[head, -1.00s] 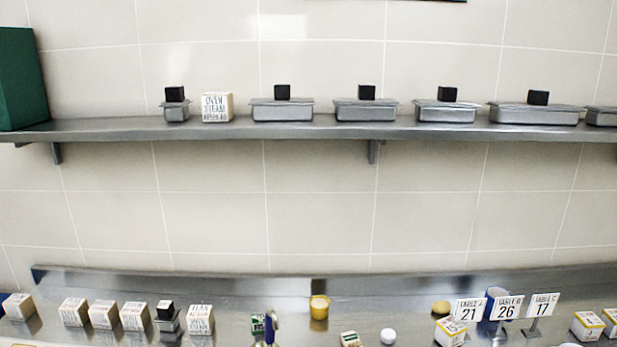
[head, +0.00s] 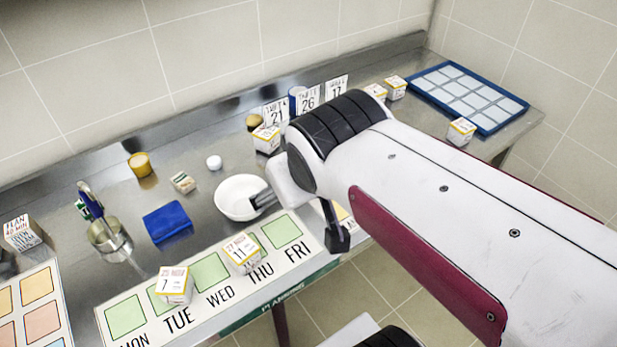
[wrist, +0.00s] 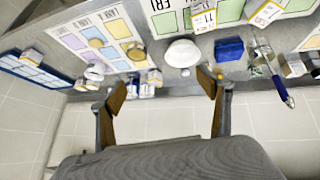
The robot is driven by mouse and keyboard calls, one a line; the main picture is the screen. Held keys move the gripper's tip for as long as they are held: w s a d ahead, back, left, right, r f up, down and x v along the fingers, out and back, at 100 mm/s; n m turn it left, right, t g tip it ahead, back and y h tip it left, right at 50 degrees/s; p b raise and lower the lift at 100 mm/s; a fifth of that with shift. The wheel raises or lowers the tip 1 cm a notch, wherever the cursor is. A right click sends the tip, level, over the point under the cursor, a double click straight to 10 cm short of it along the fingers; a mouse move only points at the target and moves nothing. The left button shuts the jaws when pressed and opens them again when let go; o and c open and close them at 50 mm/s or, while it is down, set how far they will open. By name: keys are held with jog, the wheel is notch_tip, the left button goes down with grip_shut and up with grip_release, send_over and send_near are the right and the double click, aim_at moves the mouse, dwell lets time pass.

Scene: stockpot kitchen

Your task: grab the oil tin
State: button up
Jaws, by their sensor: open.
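I cannot pick out an oil tin with certainty in the current views. A small green item (head: 83,209), partly hidden by the utensils, stands behind the metal pot (head: 112,243); what it is cannot be told. My gripper (head: 300,221) is open and empty above the counter's front part, one finger overlapping the white bowl (head: 228,207) in the picture. In the wrist view my gripper (wrist: 162,80) has its two fingers wide apart with nothing between them. The bowl also shows there (wrist: 182,52), beyond the fingertips.
A blue cloth (head: 167,221), small carton (head: 183,182), yellow pot (head: 140,164) and white lid-like piece (head: 214,162) lie on the steel counter. Date cubes (head: 174,284) stand on the weekday board (head: 124,316). Number signs (head: 308,98) stand at the back; a blue tray (head: 470,98) lies right.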

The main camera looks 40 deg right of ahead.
jog(key=w+d+f+n+t+h, duration=0.2)
jog(key=w+d+n+t, duration=0.2)
jog(key=w+d, duration=1.7)
notch_tip(320, 180, down, 10)
jog(key=d+n+y, duration=0.2)
jog(key=y, duration=0.3)
jog(key=s+f+y, duration=0.2)
jog(key=s+a+f+y, duration=0.1)
jog(key=s+f+y, duration=0.1)
jog(key=s+f, duration=0.1)
jog(key=s+f+n+y, duration=0.1)
jog(key=s+f, duration=0.2)
jog(key=shift+a+y, duration=0.3)
jog(key=shift+y, duration=0.1)
jog(key=shift+s+a+f+y, duration=0.15)
jog(key=shift+s+y, duration=0.15)
jog(key=shift+s, duration=0.1)
jog(key=shift+x, duration=1.35)
